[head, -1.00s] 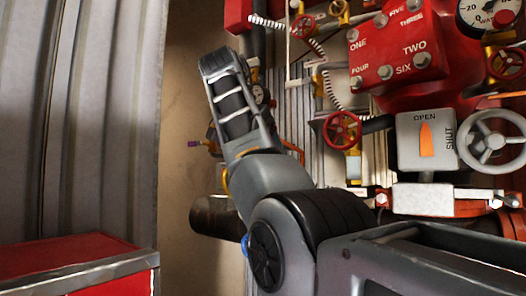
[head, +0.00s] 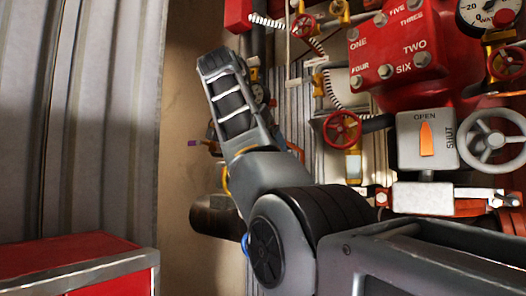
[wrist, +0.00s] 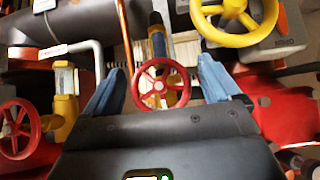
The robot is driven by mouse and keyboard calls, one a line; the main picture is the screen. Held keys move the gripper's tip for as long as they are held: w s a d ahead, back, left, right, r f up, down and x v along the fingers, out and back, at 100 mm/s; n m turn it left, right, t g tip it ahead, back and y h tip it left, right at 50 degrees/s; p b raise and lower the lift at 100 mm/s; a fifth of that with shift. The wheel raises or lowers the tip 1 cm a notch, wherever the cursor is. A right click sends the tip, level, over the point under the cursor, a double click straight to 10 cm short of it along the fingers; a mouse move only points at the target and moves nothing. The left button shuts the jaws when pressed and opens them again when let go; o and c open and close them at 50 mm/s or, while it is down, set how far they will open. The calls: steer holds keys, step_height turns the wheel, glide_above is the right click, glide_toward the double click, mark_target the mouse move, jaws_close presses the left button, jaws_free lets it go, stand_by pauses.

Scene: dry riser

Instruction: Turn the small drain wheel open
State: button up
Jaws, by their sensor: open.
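In the wrist view a small red handwheel (wrist: 148,92) with a spoked rim sits on a brass-coloured valve, taken here as the drain wheel. My gripper (wrist: 160,68) is open, with one blue finger on each side of this wheel. Gaps show between the fingers and the rim, and I see no contact. How far the fingertips reach in depth is hard to tell. In the head view my arm hides the gripper and I cannot make out this wheel there.
In the wrist view a yellow handwheel (wrist: 234,22) is at upper right and another red handwheel (wrist: 15,130) at lower left. In the head view a red handwheel (head: 342,129), a grey OPEN/SHUT box (head: 412,150) and a red manifold (head: 388,50) stand right of my arm.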

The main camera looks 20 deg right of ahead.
steer(key=b+v, duration=0.1)
steer(key=v, duration=0.6)
steer(key=shift+s+a+r+b, duration=0.2)
steer(key=shift+b, duration=0.1)
